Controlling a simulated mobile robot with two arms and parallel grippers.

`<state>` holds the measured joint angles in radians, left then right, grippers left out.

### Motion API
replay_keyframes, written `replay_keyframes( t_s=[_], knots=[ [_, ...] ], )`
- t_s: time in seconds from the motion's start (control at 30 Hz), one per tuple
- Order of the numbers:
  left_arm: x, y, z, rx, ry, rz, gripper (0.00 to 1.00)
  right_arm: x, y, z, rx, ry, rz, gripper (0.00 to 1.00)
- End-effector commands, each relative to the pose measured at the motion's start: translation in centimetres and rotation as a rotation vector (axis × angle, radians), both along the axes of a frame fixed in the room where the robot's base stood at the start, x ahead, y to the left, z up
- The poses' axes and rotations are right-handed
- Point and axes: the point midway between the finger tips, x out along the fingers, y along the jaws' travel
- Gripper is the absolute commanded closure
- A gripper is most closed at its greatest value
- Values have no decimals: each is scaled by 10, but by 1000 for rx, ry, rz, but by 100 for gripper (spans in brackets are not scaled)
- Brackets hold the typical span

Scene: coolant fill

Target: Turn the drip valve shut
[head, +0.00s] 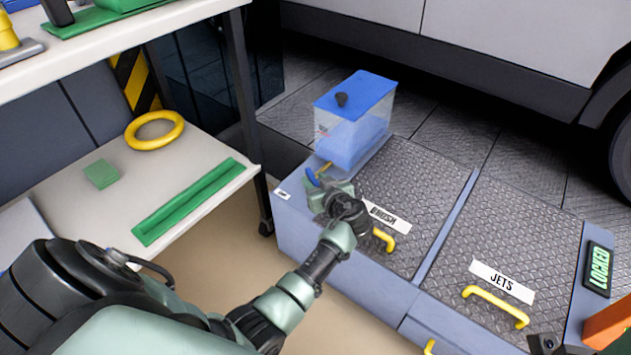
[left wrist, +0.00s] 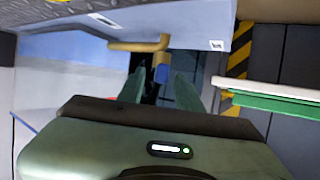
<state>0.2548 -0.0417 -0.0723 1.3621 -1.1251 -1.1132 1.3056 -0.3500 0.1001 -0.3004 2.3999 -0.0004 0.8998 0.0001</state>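The drip valve has a blue lever (head: 312,177) on a brass pipe (head: 325,167) at the near-left foot of a clear tank (head: 350,135) with a blue lid. My left gripper (head: 328,187) is at the valve. In the left wrist view, the two green fingers (left wrist: 159,88) are apart, with the blue lever (left wrist: 161,73) between their tips in the picture. Gaps show on both sides of the lever, and I see no grip on it. The brass pipe (left wrist: 140,46) runs sideways above it. My right gripper is not recognisable in either view.
The tank stands on a low blue-grey cabinet with tread-plate lids and yellow handles (head: 497,306). A "LOCKED" sign (head: 598,268) is at right.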

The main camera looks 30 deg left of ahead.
Motion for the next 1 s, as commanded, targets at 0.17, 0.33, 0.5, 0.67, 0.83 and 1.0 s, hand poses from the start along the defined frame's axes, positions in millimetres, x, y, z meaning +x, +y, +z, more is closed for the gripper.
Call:
replay_keyframes(
  t_s=[0.17,0.33,0.5,0.67,0.83,1.0],
  knots=[
    [0,0,0,0,0,0,100,0,0,0,0,0,0,64],
    [-1,0,0,0,0,-2,100,0,0,1,0,0,0,64],
    [-3,1,1,-1,1,-33,100,0,0,5,0,0,0,64],
    [-7,4,2,1,3,-106,100,0,0,16,0,0,0,64],
    [-10,8,2,0,3,-211,100,0,0,27,0,0,0,64],
    [-14,12,3,0,4,-318,100,31,6,28,-49,151,-11,64]
  ],
)
